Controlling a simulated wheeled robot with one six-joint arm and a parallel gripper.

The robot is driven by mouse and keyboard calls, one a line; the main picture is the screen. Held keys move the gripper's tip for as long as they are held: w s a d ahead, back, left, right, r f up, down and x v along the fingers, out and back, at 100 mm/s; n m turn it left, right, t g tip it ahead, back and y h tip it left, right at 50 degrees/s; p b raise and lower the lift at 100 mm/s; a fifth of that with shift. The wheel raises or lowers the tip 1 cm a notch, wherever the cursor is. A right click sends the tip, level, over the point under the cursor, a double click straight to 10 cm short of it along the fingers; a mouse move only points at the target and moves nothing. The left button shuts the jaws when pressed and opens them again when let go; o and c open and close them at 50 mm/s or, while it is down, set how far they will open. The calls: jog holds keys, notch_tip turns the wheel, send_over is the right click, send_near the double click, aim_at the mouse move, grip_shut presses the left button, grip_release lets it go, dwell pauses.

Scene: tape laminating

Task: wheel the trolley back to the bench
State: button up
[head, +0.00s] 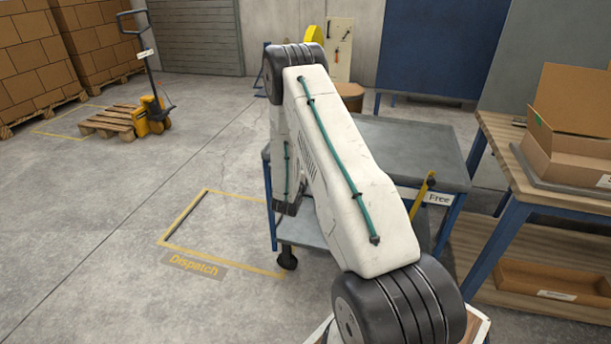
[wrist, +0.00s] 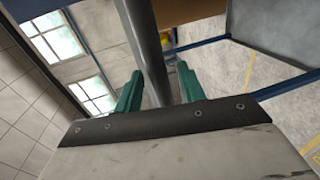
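The trolley (head: 425,140) has a grey top, a blue frame, a lower shelf and dark castors. It stands in the middle of the head view, beside the bench (head: 492,122), with a narrow gap between them. A "Free" label (head: 438,198) and a yellow lever (head: 422,197) show at its near edge. My arm hides its left part. In the wrist view my gripper (wrist: 158,85) has its green fingers on either side of a grey metal bar (wrist: 148,45), likely the trolley's handle. The bar is close to the left finger, and a gap shows at the right finger.
A yellow-lined floor bay marked "Dispatch" (head: 194,264) lies left of the trolley. A yellow pallet truck (head: 152,115) with a wooden pallet (head: 108,122) stands farther back. Stacked cartons (head: 35,70) are at far left. An open cardboard box (head: 570,150) sits on the bench. Floor at left is clear.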

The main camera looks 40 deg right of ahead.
jog(key=v, duration=0.7)
jog(key=shift+s, duration=0.1)
dwell(0.4)
